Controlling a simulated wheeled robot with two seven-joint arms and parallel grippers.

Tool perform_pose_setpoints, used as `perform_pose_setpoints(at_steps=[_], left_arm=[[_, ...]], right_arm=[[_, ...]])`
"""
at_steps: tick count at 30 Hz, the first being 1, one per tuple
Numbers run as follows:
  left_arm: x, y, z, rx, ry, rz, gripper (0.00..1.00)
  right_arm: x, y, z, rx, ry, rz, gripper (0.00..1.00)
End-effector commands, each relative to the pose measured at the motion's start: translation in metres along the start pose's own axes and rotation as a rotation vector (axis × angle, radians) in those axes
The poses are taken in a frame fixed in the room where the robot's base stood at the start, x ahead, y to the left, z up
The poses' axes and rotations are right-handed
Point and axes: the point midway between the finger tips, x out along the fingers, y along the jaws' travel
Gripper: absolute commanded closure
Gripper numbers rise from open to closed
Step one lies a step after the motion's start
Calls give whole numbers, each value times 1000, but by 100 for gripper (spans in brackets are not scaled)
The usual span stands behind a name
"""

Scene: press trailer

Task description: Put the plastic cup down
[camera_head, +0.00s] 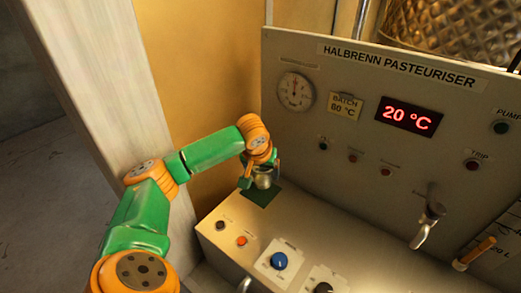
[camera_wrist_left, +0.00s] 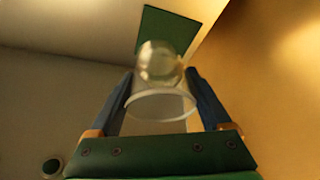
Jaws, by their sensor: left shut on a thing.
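A clear plastic cup (camera_head: 263,177) is held in my left gripper (camera_head: 261,180) at the back left of the machine's console. In the left wrist view the cup (camera_wrist_left: 158,85) sits between the two dark fingers of the left gripper (camera_wrist_left: 162,92), which touch its sides. Its round rim faces the camera. A dark green square mat (camera_head: 262,194) lies on the console below the cup; in the left wrist view the mat (camera_wrist_left: 168,28) shows past the cup's far end. I cannot tell how large the gap between cup and mat is. My right gripper is not in view.
The console (camera_head: 224,223) carries an orange button (camera_head: 241,240), a blue knob (camera_head: 279,261) and a black knob (camera_head: 323,288). The upright panel (camera_head: 330,75) with gauge and red display stands behind. A yellow wall (camera_head: 195,60) is close on the left.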

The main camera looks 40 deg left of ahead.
Motion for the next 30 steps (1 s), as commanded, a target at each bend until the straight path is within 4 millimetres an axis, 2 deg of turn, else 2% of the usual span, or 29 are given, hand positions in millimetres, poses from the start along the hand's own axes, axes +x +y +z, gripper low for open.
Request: perform_pose_setpoints(at_steps=[3, 8, 12, 15, 24, 25, 27, 30], left_arm=[[25, -8, -6, -2, -3, -3, 84], [47, -12, -11, -2, -2, 0, 84], [71, -13, -2, 1, -2, -1, 84], [78, -13, 1, 1, 1, 0, 84], [80, -13, 3, 0, 0, 1, 84], [81, -13, 3, 0, 0, 1, 16], [80, -13, 2, 0, 1, 1, 0], [80, -13, 2, 0, 1, 1, 0]], right_arm=[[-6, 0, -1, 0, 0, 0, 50], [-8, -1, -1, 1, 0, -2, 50], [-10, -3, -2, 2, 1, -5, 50], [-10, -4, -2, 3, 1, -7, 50], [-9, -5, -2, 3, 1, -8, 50], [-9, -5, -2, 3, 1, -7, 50], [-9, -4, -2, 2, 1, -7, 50], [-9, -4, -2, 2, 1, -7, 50]])
